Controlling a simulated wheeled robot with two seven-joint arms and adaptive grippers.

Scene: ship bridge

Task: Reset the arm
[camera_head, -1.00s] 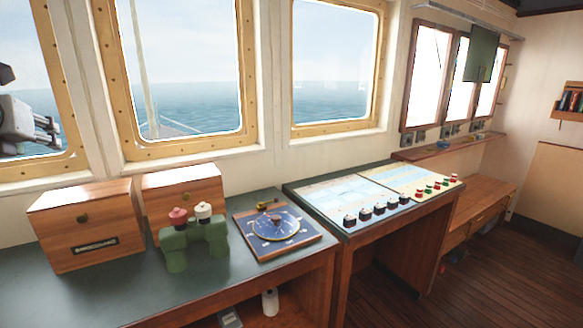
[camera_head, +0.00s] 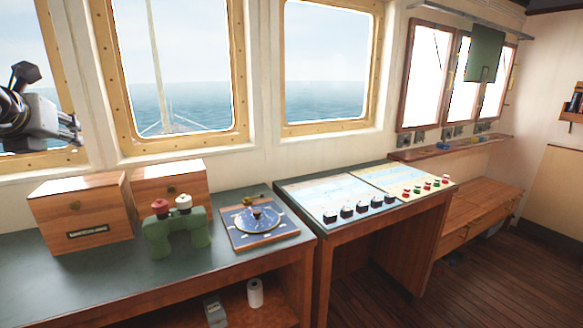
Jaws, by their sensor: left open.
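My left gripper (camera_head: 68,133) is at the left edge of the head view, raised in front of the left window. It is open, with nothing visible between its fingers, and it is well above the dark green counter (camera_head: 100,286) and apart from everything on it. Part of my left arm shows behind it, cut off by the picture's edge. My right gripper is not in view.
On the counter stand two wooden boxes (camera_head: 82,213), green binoculars (camera_head: 178,232) and a blue dial board (camera_head: 258,222). A chart desk (camera_head: 335,197) with several knobs stands to the right. A white roll (camera_head: 255,293) sits on the shelf below. Floor is clear at right.

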